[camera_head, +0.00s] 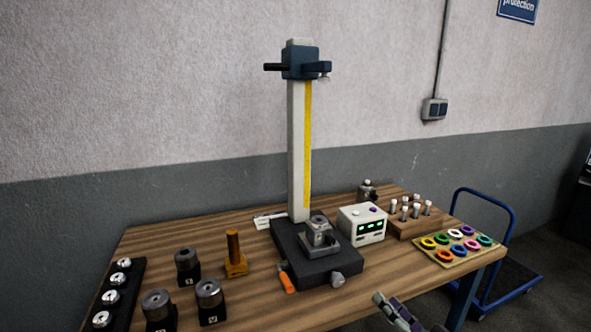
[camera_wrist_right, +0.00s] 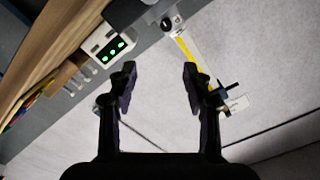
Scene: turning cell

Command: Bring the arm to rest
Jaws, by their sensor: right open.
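My right gripper (camera_head: 410,318) shows at the bottom edge of the head view, low in front of the bench's right part and mostly cut off. In the right wrist view its two dark fingers (camera_wrist_right: 158,85) stand wide apart with nothing between them. Behind them are the wall and the measuring column. My left gripper is in neither view.
A wooden bench (camera_head: 255,300) carries a tall column stand (camera_head: 298,150) on a dark base, a white display box (camera_head: 362,225), a rack of pins (camera_head: 415,220) and a board of coloured rings (camera_head: 445,255). Dark holders (camera_head: 187,265) stand at left. A blue trolley (camera_head: 510,275) is at right.

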